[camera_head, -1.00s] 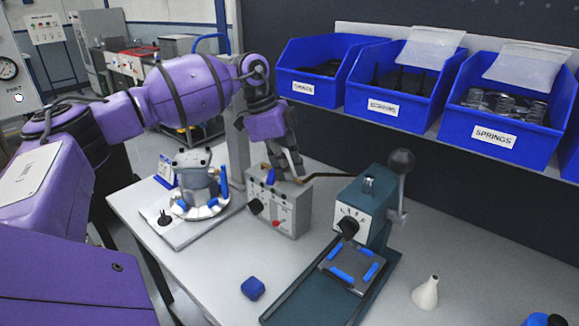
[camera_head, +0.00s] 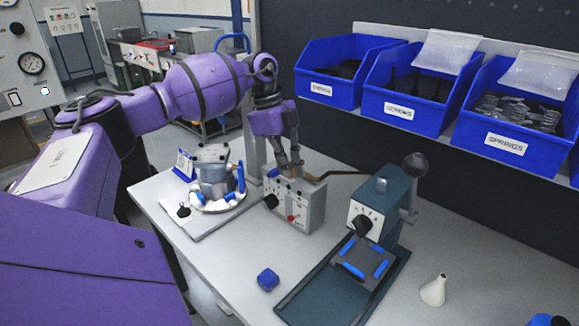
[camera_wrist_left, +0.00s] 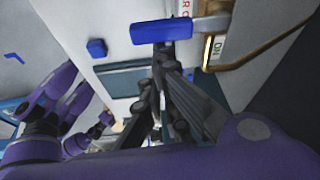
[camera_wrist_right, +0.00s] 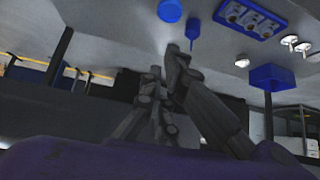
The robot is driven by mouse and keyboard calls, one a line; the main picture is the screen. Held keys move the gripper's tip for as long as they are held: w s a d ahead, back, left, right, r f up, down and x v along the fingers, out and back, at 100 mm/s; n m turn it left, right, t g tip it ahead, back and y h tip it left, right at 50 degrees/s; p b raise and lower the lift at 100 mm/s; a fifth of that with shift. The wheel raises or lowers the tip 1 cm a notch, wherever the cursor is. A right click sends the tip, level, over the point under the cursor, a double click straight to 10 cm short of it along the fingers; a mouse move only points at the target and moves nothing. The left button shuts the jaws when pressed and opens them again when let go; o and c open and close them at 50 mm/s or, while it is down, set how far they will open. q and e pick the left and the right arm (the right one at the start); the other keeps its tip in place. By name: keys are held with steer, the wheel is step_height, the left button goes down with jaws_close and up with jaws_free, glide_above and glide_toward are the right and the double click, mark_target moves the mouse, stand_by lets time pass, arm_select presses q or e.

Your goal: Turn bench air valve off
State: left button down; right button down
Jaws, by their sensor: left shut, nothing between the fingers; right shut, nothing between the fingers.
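The air valve appears to be the blue lever with a brass-coloured pipe on top of a grey control box (camera_head: 297,205) on the bench. My left gripper (camera_head: 292,168) is shut and empty over the top of the box. Its fingertips (camera_wrist_left: 172,44) are close against the lever; I cannot tell if they touch. My right gripper (camera_wrist_right: 182,58) is shut and empty, away from the valve.
A green press-like fixture (camera_head: 380,210) with an upright black-knobbed lever stands right of the box. A round metal housing (camera_head: 213,172) stands to its left. A blue cube (camera_head: 268,279) and a white cone (camera_head: 434,290) are on the front bench. Blue bins (camera_head: 412,90) line the back.

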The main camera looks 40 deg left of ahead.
stand_by(0.4)
arm_select(q)
step_height(320, 180, up, 11)
glide_above(275, 170)
steer(key=shift+w+r, duration=0.1)
steer(key=shift+r, duration=0.05)
stand_by(0.3)
